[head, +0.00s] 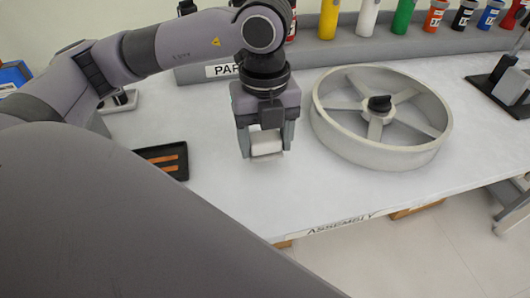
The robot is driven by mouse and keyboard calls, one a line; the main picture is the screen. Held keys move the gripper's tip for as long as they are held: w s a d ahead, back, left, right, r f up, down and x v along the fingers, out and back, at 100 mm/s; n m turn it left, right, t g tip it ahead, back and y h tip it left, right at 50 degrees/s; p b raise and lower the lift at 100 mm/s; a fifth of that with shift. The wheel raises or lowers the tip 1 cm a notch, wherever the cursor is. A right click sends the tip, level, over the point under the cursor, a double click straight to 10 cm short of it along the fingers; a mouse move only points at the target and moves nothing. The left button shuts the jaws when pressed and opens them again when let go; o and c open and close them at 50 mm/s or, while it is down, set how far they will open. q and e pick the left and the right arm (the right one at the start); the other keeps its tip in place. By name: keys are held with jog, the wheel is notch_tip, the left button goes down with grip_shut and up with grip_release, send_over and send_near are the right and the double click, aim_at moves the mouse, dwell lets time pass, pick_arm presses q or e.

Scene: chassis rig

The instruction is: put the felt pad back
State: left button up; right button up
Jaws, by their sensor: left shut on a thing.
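My left gripper (267,148) hangs over the white table, left of the spoked wheel, pointing down. It is shut on a small pale block (267,145), held between its two fingers. The block looks like the felt pad, though its material is hard to tell. Its lower edge is close to the tabletop; I cannot tell whether it touches. A small black tray (183,175) with orange strips lies on the table to the left of the gripper. My right gripper is not in view.
A large pale spoked wheel (325,122) with a black hub knob (380,104) lies to the right. A grey rack (330,52) with several coloured tubes runs along the back. A dark device (511,86) stands at the far right. The front edge is labelled ASSEMBLY.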

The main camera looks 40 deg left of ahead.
aim_at(265, 156)
pick_arm(q)
jog(key=shift+f, duration=1.9)
jog(key=shift+f+b, duration=0.15)
jog(key=shift+b, duration=0.15)
jog(key=o, duration=1)
notch_tip(265, 156, up, 12)
jog(key=shift+w+a+r+p, duration=0.1)
jog(key=shift+r+p, duration=0.1)
jog(key=shift+p, duration=0.35)
